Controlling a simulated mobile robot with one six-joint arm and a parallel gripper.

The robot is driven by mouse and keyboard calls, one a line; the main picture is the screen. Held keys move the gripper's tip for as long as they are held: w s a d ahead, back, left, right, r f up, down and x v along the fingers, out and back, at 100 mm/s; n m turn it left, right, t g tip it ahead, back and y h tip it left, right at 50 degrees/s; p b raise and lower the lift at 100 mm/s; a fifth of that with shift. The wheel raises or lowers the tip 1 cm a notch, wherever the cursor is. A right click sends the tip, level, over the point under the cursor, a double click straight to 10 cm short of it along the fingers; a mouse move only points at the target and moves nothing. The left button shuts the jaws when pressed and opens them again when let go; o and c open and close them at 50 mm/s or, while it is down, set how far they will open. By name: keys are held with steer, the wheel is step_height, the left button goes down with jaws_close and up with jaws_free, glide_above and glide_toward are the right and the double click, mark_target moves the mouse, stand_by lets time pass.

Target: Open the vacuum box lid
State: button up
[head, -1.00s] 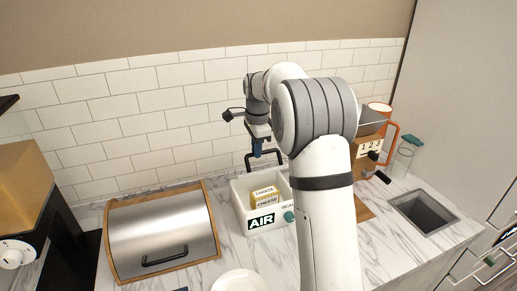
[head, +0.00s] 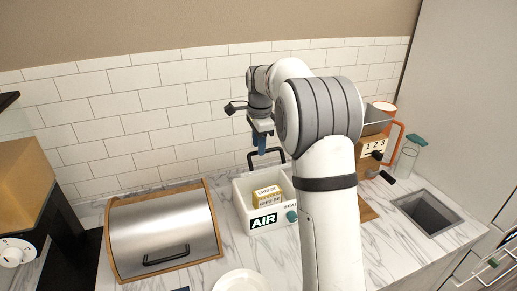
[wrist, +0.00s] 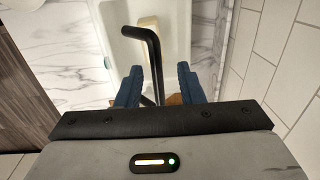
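The white vacuum box (head: 242,208) stands on the counter against the tiled wall, with an AIR label and a teal knob (head: 292,216) on its front. Cheese packs (head: 268,198) show inside it; I cannot tell whether a clear lid covers them. A black bar handle (head: 281,153) stands above the box's back edge. My gripper (head: 262,146) points down at this handle. In the wrist view the handle (wrist: 154,45) runs between the two blue fingers of my gripper (wrist: 160,90), which are apart with gaps beside the bar.
A bread bin (head: 165,230) with a steel cover stands left of the box, and a white plate (head: 240,282) lies in front. A wooden block with numbers (head: 372,150), an orange-handled container (head: 396,130) and a sink (head: 428,213) are to the right.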

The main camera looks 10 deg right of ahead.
steer(key=r, duration=0.6)
steer(key=shift+s+r+b, duration=0.1)
steer(key=shift+s+b, duration=0.3)
